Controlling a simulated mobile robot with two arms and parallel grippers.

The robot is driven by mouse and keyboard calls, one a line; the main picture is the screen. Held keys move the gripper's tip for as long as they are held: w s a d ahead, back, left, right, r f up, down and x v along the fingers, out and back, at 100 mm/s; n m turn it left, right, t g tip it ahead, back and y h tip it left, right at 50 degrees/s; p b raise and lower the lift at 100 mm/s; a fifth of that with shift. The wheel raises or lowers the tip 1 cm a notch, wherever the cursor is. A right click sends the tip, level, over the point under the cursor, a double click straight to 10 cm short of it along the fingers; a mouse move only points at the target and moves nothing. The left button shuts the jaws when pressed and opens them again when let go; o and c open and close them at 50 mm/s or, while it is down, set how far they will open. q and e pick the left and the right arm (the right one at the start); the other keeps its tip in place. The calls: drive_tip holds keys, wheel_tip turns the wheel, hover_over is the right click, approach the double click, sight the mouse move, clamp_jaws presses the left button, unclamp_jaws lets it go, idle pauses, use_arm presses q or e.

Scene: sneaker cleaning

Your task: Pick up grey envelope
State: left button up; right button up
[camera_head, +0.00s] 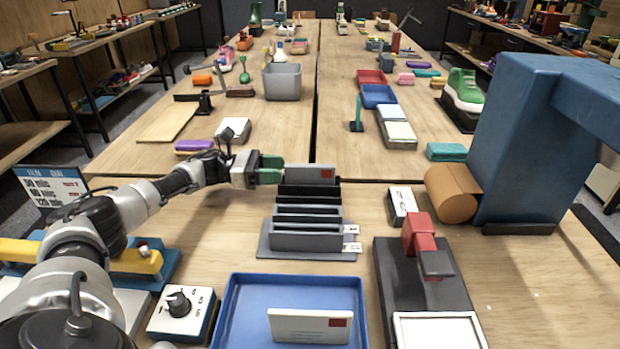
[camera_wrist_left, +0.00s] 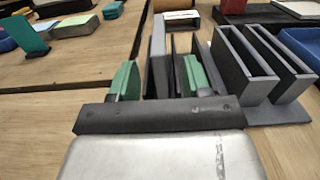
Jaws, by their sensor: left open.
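A grey envelope (camera_head: 309,174) with a red stamp stands upright in the rearmost slot of the dark slotted rack (camera_head: 306,242). Its lower part is hidden by the rack wall. My left gripper (camera_head: 272,169), with green fingertips, is at the envelope's left end and open. In the left wrist view the fingers (camera_wrist_left: 160,78) stand apart on either side of a thin upright grey edge (camera_wrist_left: 158,38), which looks like the envelope. I cannot tell whether either finger touches it. A pale envelope (camera_head: 298,326) with a red stamp is at the blue tray (camera_head: 228,310). My right gripper is not in view.
A black device with a red block (camera_head: 420,232) stands right of the rack. A tan roll (camera_head: 450,194) and a large blue stand (camera_head: 520,150) are farther right. A white dial box (camera_head: 180,312) is front left. Bare tabletop lies left of the rack.

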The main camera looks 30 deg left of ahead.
sight(295, 169)
use_arm(q)
drive_tip(key=p+x, duration=0.1)
drive_tip(key=x, duration=0.4)
drive_tip(key=shift+r, duration=0.1)
drive_tip(key=shift+w+d, duration=0.15)
drive_tip(key=shift+d, duration=0.1)
drive_tip(key=shift+a, duration=0.1)
clamp_jaws()
